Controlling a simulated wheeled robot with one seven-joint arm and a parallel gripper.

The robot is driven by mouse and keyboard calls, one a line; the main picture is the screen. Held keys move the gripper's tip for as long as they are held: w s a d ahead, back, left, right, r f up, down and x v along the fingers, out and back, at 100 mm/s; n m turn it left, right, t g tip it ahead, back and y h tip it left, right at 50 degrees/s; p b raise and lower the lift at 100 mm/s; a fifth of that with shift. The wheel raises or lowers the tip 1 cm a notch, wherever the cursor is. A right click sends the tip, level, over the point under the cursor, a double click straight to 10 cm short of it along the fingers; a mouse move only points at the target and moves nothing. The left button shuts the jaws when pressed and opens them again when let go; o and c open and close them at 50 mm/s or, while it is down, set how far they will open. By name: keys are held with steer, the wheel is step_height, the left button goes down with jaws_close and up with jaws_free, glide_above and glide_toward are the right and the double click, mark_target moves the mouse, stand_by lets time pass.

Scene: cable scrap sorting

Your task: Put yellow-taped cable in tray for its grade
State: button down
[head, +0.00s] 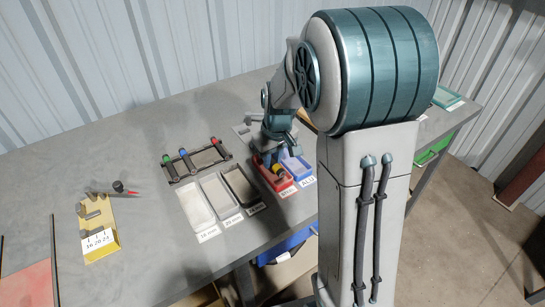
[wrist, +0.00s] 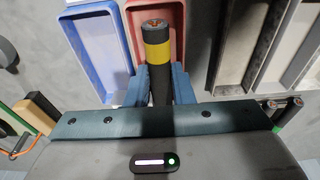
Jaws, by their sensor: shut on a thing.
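A black cable with a band of yellow tape (wrist: 155,54) and a copper-coloured end is held upright between my gripper's blue fingers (wrist: 160,85) in the wrist view. In the head view its yellow band (head: 278,169) shows at the red tray (head: 262,178), below my gripper (head: 276,150). The red tray (wrist: 134,15) lies behind the cable in the wrist view; I cannot tell whether the cable touches it. The blue tray labelled ALU (head: 297,166) stands beside it. My gripper is shut on the cable.
Three long trays stand left of the red one: two pale (head: 192,207) (head: 218,194) and one dark (head: 240,186), with millimetre labels. A rack (head: 194,162) holds cables with coloured ends. A yellow gauge block (head: 101,242) marked 16 20 24 stands at the left.

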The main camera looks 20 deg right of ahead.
stand_by(0.3)
steer(key=c, duration=1.2)
jaws_free()
steer(key=shift+o, duration=0.2)
step_height(320, 180, up, 7)
steer(key=p, duration=0.5)
steer(key=s+r+m, duration=0.1)
steer(key=s+r, duration=0.2)
steer(key=s, duration=0.7)
steer(key=s+r+m+t, duration=0.1)
steer(key=s+r, duration=0.3)
steer(key=s, duration=0.6)
steer(key=shift+s+m+h, duration=0.3)
steer(key=shift+s+m, duration=0.1)
steer(key=shift+m, duration=0.4)
